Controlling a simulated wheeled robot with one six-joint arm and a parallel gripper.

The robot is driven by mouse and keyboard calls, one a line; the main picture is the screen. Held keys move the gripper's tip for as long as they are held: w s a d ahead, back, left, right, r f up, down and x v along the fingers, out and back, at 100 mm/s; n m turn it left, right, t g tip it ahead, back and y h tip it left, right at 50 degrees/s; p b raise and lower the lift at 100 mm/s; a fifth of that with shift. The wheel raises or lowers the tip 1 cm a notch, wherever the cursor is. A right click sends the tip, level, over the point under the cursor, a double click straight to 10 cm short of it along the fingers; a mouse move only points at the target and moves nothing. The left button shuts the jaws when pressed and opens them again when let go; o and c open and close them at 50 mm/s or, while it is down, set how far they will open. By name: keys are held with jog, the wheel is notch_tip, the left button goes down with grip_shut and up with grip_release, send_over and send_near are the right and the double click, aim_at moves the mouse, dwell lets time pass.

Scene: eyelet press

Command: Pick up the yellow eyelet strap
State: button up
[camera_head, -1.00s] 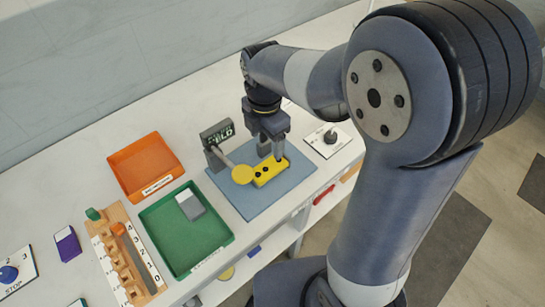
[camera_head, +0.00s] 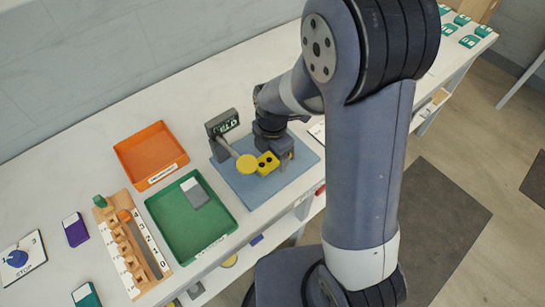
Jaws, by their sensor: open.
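The yellow eyelet strap (camera_head: 267,163) lies on the blue-grey mat (camera_head: 232,182), with two dark round holes in its top. Its right part is hidden behind my gripper. A round yellow disc (camera_head: 246,163) sits at the strap's left end, at the end of a pale lever from the dark press post (camera_head: 215,143). The post carries a small display with green letters. My gripper (camera_head: 285,157) is open, low at the right end of the strap. I cannot tell whether its fingers touch the strap.
A green tray (camera_head: 158,212) with a grey-white block (camera_head: 195,192) stands left of the mat. An orange tray (camera_head: 122,158) is behind it. A wooden numbered rack (camera_head: 144,283), purple block (camera_head: 75,229) and blue STOP button (camera_head: 17,258) are further left.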

jog(key=shift+c, duration=0.3)
jog(key=c, duration=1)
